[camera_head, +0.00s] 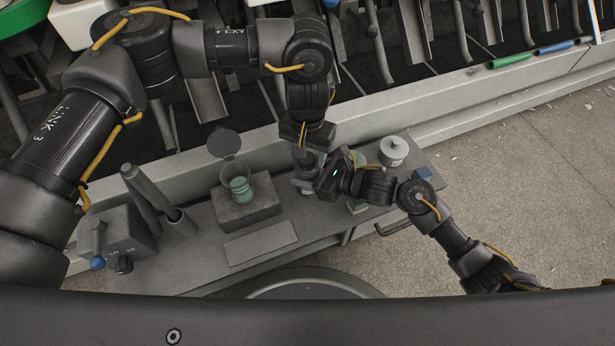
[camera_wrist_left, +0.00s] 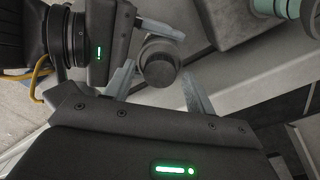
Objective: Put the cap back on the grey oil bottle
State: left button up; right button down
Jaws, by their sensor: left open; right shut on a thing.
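The grey oil bottle (camera_wrist_left: 160,48) shows in the left wrist view as a round grey body with a darker round end toward the camera. This end looks like the cap (camera_wrist_left: 157,71), but I cannot tell whether it is seated. My right gripper (camera_head: 306,186) is shut on the bottle from the side; one finger shows behind it in the wrist view. My left gripper (camera_head: 301,166) is above, pointing down. Its open fingers (camera_wrist_left: 160,88) are on either side of the dark end, with gaps visible. In the head view the grippers hide most of the bottle.
On the narrow grey bench (camera_head: 205,235), a green jar (camera_head: 238,190) sits in a grey block (camera_head: 250,212) beside a raised dark disc (camera_head: 223,142). Tubes and a grey box (camera_head: 118,230) stand left. Machinery rises behind.

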pick_arm(q)
jog(key=shift+f, duration=0.25)
jog(key=c, duration=1)
jog(key=shift+c, duration=0.2)
